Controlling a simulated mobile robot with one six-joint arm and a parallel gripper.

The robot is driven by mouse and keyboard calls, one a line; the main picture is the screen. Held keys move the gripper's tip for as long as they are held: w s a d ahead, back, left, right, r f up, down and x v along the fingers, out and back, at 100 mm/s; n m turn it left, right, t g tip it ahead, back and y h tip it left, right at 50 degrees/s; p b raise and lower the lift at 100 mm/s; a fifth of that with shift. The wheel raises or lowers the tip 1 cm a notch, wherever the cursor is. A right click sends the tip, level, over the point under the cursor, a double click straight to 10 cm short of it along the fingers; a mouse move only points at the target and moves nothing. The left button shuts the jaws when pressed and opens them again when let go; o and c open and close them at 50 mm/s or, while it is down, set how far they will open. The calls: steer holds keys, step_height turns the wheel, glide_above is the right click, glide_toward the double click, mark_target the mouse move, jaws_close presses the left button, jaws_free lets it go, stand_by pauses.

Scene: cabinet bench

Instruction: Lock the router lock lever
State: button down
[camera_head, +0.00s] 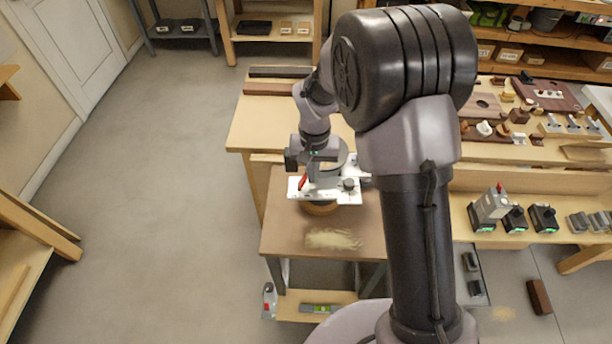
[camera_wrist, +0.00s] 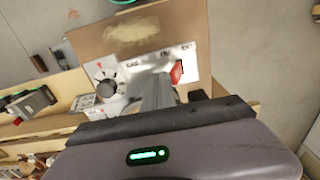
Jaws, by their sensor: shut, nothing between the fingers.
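The router stands on a small brown table (camera_head: 285,235), with a white plate (camera_head: 328,196) on its near side. The red lever (camera_head: 302,183) sits at the left of that plate. My gripper (camera_head: 313,172) is shut and empty above the plate. In the wrist view its fingers (camera_wrist: 158,90) are together, just left of the lever. I cannot tell whether they touch it. The arm hides part of the router.
A wooden bench (camera_head: 260,115) stands behind the table. Chargers (camera_head: 515,218) sit on a lower shelf at the right. A sawdust patch (camera_head: 333,240) lies on the table front. The floor (camera_head: 165,190) at the left is clear.

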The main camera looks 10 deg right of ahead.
steer(key=shift+w+a, duration=0.1)
steer(key=shift+a, duration=1.05)
steer(key=shift+r, duration=0.1)
steer(key=shift+d+r+p, duration=0.65)
steer(key=shift+r+p, duration=0.15)
steer(key=shift+r, duration=0.2)
step_height(320, 180, up, 7)
steer(key=p, duration=0.5)
steer(key=shift+f, duration=0.1)
